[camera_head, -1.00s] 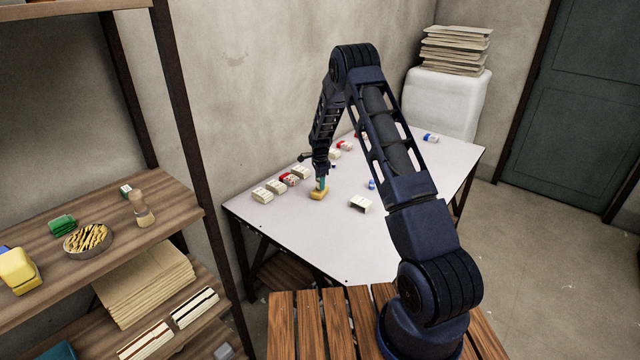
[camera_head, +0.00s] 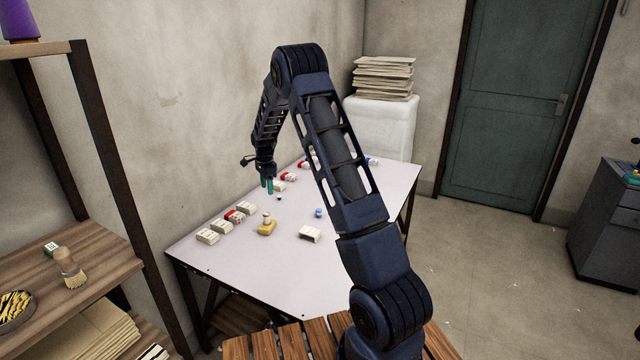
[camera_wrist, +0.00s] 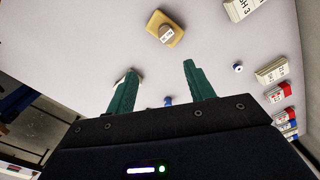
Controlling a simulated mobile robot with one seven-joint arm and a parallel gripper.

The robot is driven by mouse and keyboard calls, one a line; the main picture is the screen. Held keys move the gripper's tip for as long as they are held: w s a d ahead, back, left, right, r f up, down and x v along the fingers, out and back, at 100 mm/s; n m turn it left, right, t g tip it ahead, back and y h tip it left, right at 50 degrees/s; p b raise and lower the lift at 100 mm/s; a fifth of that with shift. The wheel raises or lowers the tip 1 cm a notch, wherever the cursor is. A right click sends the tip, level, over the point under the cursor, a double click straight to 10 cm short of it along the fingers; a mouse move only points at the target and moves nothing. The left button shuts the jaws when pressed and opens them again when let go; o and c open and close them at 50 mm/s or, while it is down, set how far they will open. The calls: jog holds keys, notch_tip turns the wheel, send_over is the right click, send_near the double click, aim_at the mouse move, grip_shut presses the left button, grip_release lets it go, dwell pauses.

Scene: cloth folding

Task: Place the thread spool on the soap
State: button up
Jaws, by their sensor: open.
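The soap (camera_head: 267,228) is a yellow block lying on the white table.
Small white boxes (camera_head: 208,236) and a red-and-white box (camera_head: 234,216) stand along the table's left side. A white box (camera_head: 310,234) and a blue spool (camera_head: 318,213) lie right of the soap. The table's near part (camera_head: 270,270) is clear. A wooden shelf (camera_head: 85,265) stands at left.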

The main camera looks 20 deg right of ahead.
jog(key=s+d+r+n+t, duration=0.1)
jog(key=s+d+r+n, duration=0.3)
jog(key=s+r, duration=0.75)
jog(key=s+d+r+n+t, duration=0.1)
jog(key=s+d+r+n, duration=0.3)
jog(key=s+r, duration=0.8)
jog(key=s+d+r+n+t, duration=0.1)
jog(key=s+d+n, duration=0.2)
jog(key=s, duration=1.1)
jog(key=s+d+r+n+t, duration=0.1)
jog(key=s+d+r+n, duration=0.1)
jog(key=s, duration=1.2)
jog(key=shift+d+n, duration=0.7)
jog(key=shift+n, duration=0.2)
